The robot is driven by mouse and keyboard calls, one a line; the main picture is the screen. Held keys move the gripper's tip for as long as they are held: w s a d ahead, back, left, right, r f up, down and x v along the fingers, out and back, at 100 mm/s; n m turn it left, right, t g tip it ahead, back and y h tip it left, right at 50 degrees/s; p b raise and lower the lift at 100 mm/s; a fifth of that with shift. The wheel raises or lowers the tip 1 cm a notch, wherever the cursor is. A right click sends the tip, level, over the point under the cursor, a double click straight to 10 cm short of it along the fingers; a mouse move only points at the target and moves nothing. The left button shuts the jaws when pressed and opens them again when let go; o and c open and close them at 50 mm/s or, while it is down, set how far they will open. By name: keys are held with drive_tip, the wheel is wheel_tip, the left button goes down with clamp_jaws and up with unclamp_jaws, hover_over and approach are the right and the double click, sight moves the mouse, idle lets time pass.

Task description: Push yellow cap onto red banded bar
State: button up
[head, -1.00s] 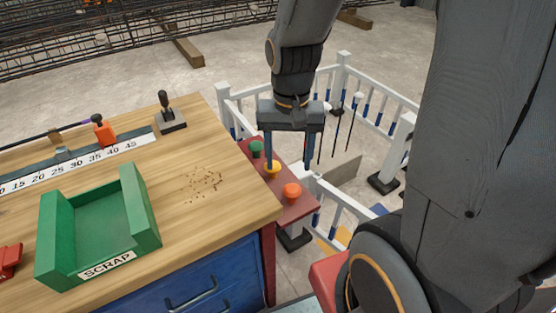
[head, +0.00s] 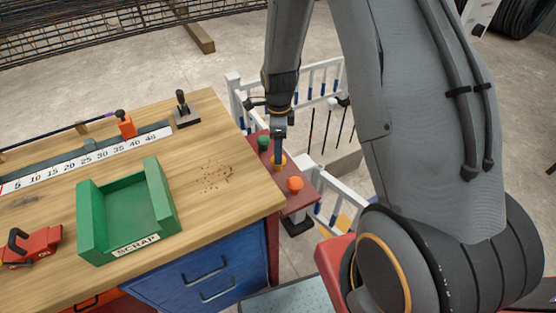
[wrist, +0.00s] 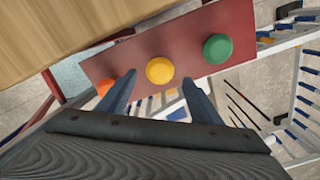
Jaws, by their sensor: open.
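The yellow cap (wrist: 160,70) sits on a red shelf (wrist: 103,62) between an orange cap (wrist: 105,83) and a green cap (wrist: 217,49). My gripper (wrist: 157,82) is open, with one finger on each side of the yellow cap in the wrist view and nothing clearly held. In the head view my gripper (head: 279,150) is pointed down over the shelf and partly hides the yellow cap (head: 280,161). Whether the fingers touch the cap, I cannot tell. Thin dark bars (wrist: 242,110) stand beyond the shelf; I cannot make out a red band on any.
A wooden workbench (head: 240,190) with a green scrap tray (head: 95,232) lies left of the shelf. A white and blue railing (head: 236,92) runs close behind it. The orange cap (head: 295,184) and green cap (head: 263,142) stand close beside my gripper.

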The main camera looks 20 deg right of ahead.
drive_tip(key=shift+f+p, duration=1.1)
drive_tip(key=shift+f, duration=1.85)
drive_tip(key=shift+c, duration=0.3)
drive_tip(key=c, duration=0.9)
